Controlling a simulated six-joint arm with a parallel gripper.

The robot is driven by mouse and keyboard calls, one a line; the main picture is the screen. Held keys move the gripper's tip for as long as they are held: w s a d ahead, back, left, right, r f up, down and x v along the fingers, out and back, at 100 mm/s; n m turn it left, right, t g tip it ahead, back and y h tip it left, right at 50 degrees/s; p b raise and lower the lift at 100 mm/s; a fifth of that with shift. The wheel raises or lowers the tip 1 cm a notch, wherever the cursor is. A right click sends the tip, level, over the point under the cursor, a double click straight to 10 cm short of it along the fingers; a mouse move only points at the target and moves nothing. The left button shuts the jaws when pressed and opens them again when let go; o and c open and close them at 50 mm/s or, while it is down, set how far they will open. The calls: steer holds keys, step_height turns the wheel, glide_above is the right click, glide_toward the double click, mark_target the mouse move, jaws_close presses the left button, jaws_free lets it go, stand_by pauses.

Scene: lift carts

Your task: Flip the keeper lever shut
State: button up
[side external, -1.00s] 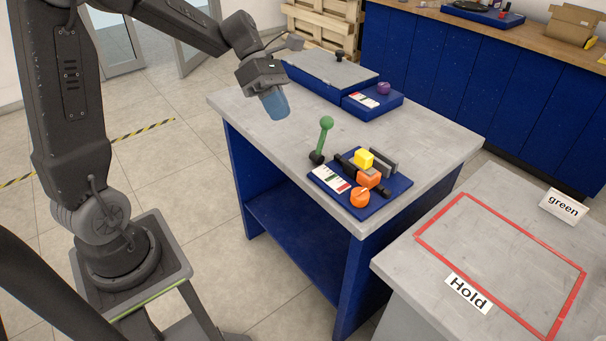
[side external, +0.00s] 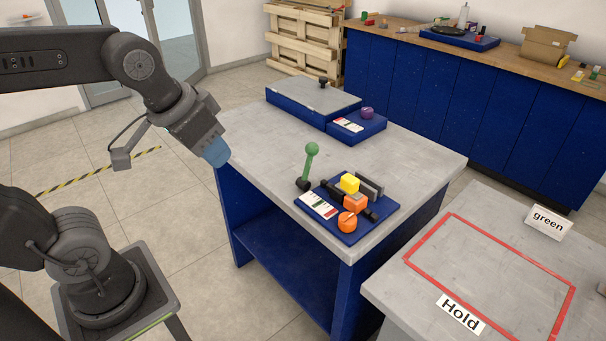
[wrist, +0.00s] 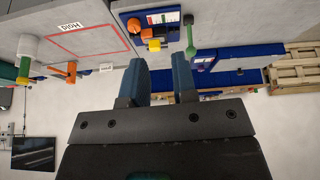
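The blue base plate (side external: 343,236) sits near the table's front right corner. A lever with a green ball knob (side external: 312,149) stands nearly upright at its left end, pivoting on a black hub. A yellow block (side external: 349,184), an orange block (side external: 355,203) and an orange knob (side external: 347,222) are also on the plate. I cannot tell for sure which part is called the keeper. My gripper (side external: 215,154) is at the table's left edge, well apart from the lever. In the wrist view its blue fingers (wrist: 160,70) are apart with nothing between them; the green lever (wrist: 190,38) shows beyond them.
A blue box with a grey lid (side external: 314,92) and a unit with a purple knob (side external: 367,113) stand at the table's back. A side table (side external: 400,292) with a red outlined area is at the right. The table surface between my gripper and the lever is clear.

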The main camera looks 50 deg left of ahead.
steer(key=o, duration=0.5)
steer(key=w+r, duration=0.1)
steer(key=w, duration=0.2)
steer(key=w+a+r+n+g, duration=0.1)
steer(key=w, duration=0.2)
steer(key=w+r+n, duration=0.1)
steer(key=w, duration=0.3)
steer(key=shift+a+g, duration=0.4)
steer(key=shift+c, duration=0.2)
steer(key=shift+o, duration=0.9)
steer(key=w+a+n+g, duration=0.1)
steer(key=w, duration=0.5)
steer(key=shift+a+f, duration=0.3)
steer(key=n+g, duration=0.2)
steer(key=n, duration=0.1)
glide_above(312, 154)
steer(key=a, duration=0.1)
step_height(312, 154, down, 6)
steer(key=f, duration=0.1)
steer(key=shift+w+a+f, duration=0.25)
steer(key=shift+w+f, duration=0.05)
steer(key=shift+w, duration=0.2)
step_height(312, 154, down, 13)
steer(key=shift+d, duration=0.15)
steer(key=shift+c, duration=0.3)
steer(key=shift+w, duration=0.1)
jaws_close()
